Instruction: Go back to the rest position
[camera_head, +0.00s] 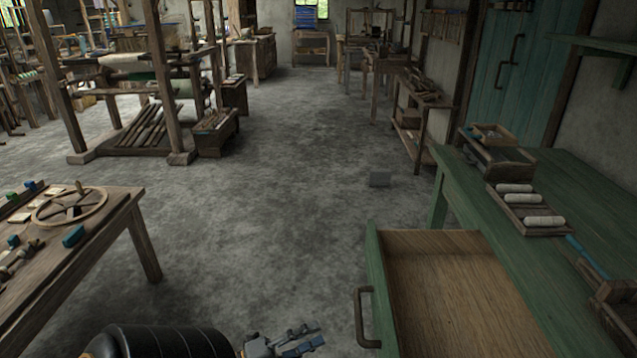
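My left gripper (303,338) is at the bottom of the head view, left of an open green drawer (372,262). It is apart from the drawer's dark handle (361,318). Its fingers are small and seen at a slant, so I cannot tell whether they are open or shut; no held object shows. My black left arm (165,341) comes in at the bottom left. The drawer stands pulled out from the green workbench (447,178), and its visible wooden floor is bare. My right gripper is not in view.
A wooden table (115,215) with a round wooden piece and small tools is at left. The bench holds a tray of white rolls (515,188) and a wooden box (492,135). Open floor runs between tables; a loom stands back left.

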